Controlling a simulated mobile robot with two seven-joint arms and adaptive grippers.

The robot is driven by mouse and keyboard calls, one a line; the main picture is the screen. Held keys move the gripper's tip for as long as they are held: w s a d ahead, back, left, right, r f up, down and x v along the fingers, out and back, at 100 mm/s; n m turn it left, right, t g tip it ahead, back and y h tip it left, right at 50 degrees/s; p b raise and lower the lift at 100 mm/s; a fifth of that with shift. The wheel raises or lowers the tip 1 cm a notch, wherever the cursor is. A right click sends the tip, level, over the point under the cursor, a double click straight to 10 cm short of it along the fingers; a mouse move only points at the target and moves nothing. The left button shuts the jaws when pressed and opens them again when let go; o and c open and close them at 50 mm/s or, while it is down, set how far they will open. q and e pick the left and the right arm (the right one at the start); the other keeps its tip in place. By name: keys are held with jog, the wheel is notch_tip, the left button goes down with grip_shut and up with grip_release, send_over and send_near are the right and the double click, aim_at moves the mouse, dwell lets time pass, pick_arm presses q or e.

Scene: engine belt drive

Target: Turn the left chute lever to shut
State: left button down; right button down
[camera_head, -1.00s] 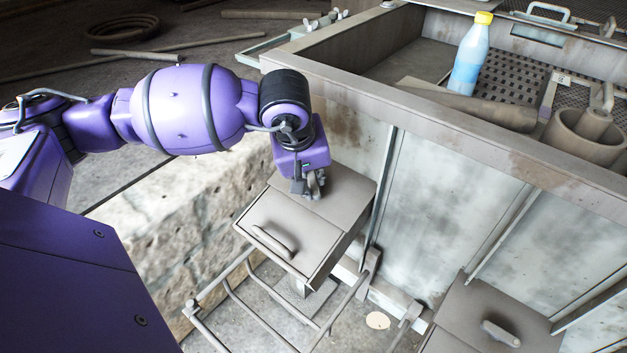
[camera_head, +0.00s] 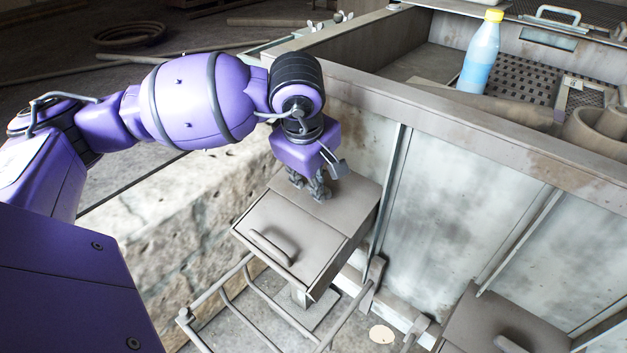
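The left chute (camera_head: 335,215) is a grey-brown box with a sloped lid, standing against the panelled wall. A curved bar-shaped handle (camera_head: 270,247) lies across its front face; I cannot tell whether this is the lever. My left gripper (camera_head: 309,191) points down over the back top part of the chute, behind the handle and apart from it. Its fingers look spread, with nothing visible between them. I cannot tell whether the tips touch the box. My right gripper is not in view.
A second chute box (camera_head: 480,318) with a similar handle stands at the lower right. A metal rail frame (camera_head: 240,300) stands in front of the left chute. A stone block wall (camera_head: 165,235) is at left. A bottle (camera_head: 480,55) stands in the large bin above.

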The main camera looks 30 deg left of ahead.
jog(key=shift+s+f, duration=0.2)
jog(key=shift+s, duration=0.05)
pick_arm(q)
jog(key=c, duration=1.7)
grip_release()
jog(key=v, duration=1.2)
jog(key=shift+s+d, duration=0.1)
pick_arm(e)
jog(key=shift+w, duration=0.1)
